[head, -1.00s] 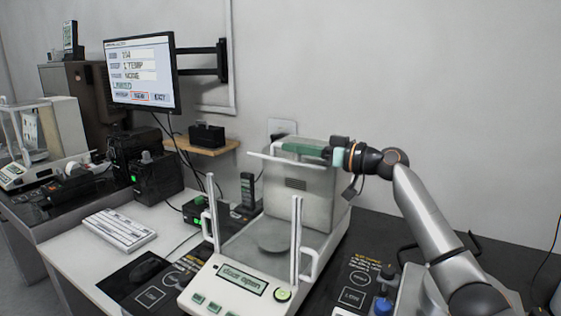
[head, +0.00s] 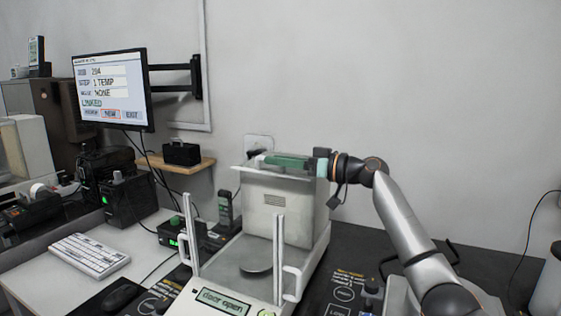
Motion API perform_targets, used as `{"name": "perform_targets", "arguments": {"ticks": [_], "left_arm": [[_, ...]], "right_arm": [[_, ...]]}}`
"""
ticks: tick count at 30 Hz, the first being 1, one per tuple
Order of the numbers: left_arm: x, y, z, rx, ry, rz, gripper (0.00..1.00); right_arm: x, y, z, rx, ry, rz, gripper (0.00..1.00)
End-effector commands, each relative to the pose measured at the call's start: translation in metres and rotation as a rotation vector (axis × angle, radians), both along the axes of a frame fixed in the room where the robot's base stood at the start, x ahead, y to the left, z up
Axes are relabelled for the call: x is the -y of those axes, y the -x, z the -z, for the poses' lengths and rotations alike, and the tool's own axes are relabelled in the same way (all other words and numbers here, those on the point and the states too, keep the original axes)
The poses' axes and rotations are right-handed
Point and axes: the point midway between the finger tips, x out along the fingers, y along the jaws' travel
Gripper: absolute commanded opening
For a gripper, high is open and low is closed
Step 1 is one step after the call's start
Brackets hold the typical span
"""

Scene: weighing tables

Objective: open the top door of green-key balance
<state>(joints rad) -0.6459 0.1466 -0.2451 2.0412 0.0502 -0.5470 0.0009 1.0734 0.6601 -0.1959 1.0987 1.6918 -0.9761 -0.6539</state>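The green-key balance (head: 283,209) stands on the dark table in the middle of the head view. Its display (head: 223,303) reads "door open". The top door (head: 250,168) lies slid back over the rear housing, and the chamber over the round pan (head: 256,269) is open above. A green bar (head: 287,161) lies along the top at the back. My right gripper (head: 322,163) is at the right end of that bar, by the back right corner of the balance. Its fingers are too small and hidden to judge. My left gripper is out of view.
A monitor (head: 110,90) on a wall arm is at the upper left. A white keyboard (head: 89,256) lies at the lower left, with a wooden shelf (head: 178,165) above. A second balance (head: 25,150) is at the far left. Dark table surface shows at the right.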

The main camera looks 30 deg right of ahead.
Motion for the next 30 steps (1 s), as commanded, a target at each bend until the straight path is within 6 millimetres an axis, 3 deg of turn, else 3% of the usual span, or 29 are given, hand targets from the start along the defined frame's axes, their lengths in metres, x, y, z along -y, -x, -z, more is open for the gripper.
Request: {"name": "perform_targets", "arguments": {"ticks": [8, 14, 24, 30], "left_arm": [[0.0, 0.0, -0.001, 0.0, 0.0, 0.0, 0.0], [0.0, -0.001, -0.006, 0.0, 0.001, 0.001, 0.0], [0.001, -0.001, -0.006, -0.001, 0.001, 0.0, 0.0], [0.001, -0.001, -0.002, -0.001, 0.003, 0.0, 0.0]], "right_arm": [[0.0, 0.0, -0.004, 0.001, 0.0, 0.0, 0.45], [0.0, 0.0, -0.036, 0.005, 0.0, 0.0, 0.45], [-0.023, 0.047, -0.093, 0.006, 0.004, -0.001, 0.45], [-0.037, 0.076, -0.105, 0.004, 0.005, 0.0, 0.45]]}}
